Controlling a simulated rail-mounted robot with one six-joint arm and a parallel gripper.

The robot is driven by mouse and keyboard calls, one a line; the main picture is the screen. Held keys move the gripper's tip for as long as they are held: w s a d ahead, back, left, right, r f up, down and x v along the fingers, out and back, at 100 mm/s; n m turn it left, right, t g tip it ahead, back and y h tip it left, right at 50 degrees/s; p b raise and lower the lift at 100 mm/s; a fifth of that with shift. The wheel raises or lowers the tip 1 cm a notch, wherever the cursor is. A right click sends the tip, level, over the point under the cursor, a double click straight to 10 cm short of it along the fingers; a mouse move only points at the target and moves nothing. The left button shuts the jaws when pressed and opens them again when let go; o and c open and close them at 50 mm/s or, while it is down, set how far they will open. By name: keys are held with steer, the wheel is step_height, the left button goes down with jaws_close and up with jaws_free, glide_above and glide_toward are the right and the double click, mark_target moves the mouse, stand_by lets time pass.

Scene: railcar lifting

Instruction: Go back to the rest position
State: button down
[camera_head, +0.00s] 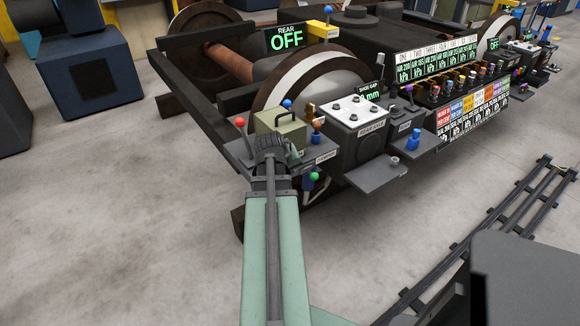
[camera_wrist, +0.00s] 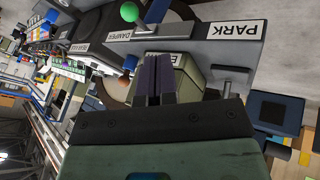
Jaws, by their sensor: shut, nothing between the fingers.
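My gripper (camera_wrist: 157,80) shows in the wrist view with its two dark fingers side by side, shut and empty. They point toward a small olive-green box (camera_wrist: 188,75) behind them; I cannot tell whether they touch it. In the head view my pale green arm reaches forward to the shelf at the near end of the railcar bogie. The arm's end is just in front of the olive-green box (camera_head: 279,127) with its dark handle, and the fingertips are hidden there.
A red-knobbed lever (camera_head: 240,122), a blue knob (camera_head: 287,103) and a green knob (camera_head: 314,176) surround the box. A grey shoe-gap box (camera_head: 358,125) stands to the right. A PARK label (camera_wrist: 236,29) is close in the wrist view. Dark rails (camera_head: 480,240) lie at right; open floor (camera_head: 130,230) at left.

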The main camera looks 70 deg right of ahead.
steer(key=w+a+f+n+y, duration=0.1)
steer(key=w+a+y, duration=0.1)
steer(key=w+a, duration=0.45)
steer(key=w+a+f+n+y, duration=0.1)
steer(key=w+a+y, duration=0.15)
steer(key=a, duration=0.65)
steer(key=w+a+f+n+y, duration=0.1)
steer(key=w+a, duration=0.4)
steer(key=a, duration=0.3)
steer(key=w+a+n+y, duration=0.1)
steer(key=w+a+n, duration=0.2)
steer(key=a, duration=0.9)
steer(key=w+a+n, duration=0.3)
steer(key=a, duration=1)
step_height(320, 180, up, 16)
steer(key=a+p, duration=0.1)
steer(key=p, duration=1.5)
steer(key=shift+s+a+r+n, duration=0.15)
steer(key=shift+r+n, duration=0.1)
steer(key=shift+n, duration=0.05)
